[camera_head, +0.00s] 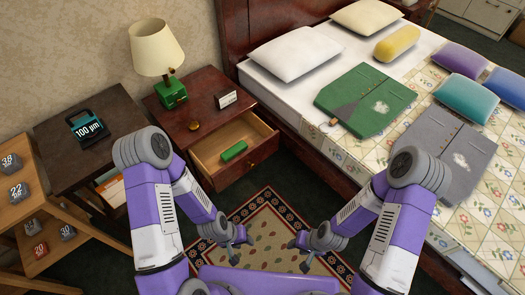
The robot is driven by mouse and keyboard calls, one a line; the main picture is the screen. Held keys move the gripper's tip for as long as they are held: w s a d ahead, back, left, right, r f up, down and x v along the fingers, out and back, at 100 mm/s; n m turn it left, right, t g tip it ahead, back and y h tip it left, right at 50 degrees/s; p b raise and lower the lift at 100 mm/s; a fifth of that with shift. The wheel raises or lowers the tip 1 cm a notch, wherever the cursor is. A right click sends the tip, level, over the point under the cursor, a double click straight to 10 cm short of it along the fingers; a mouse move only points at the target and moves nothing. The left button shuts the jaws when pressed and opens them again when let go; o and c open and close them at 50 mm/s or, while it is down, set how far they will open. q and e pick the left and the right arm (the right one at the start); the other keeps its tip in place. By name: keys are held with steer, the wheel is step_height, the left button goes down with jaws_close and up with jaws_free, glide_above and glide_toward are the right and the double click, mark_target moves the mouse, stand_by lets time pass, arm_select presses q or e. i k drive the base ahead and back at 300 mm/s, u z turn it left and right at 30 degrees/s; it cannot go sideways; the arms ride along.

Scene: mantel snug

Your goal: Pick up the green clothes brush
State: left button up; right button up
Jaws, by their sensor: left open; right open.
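A small green block-shaped thing (233,151), which looks like the green clothes brush, lies in the open drawer (208,165) of the brown nightstand. Its bristles cannot be made out. My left gripper (240,250) is open and empty, in front of the drawer and lower in the picture, apart from the brush. My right gripper (300,250) is open and empty, to the right of the left one, above the patterned rug (270,222).
A lamp with a green base (172,93) and a small white card (227,99) stand on the nightstand (205,120). A bed with pillows and folded garments (365,100) is at right. A dark side table (90,140) and wooden shelf (50,190) stand at left.

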mark_target(233, 153)
steer(key=z, duration=0.8)
steer(key=i, duration=1.05)
steer(key=u, duration=2.7)
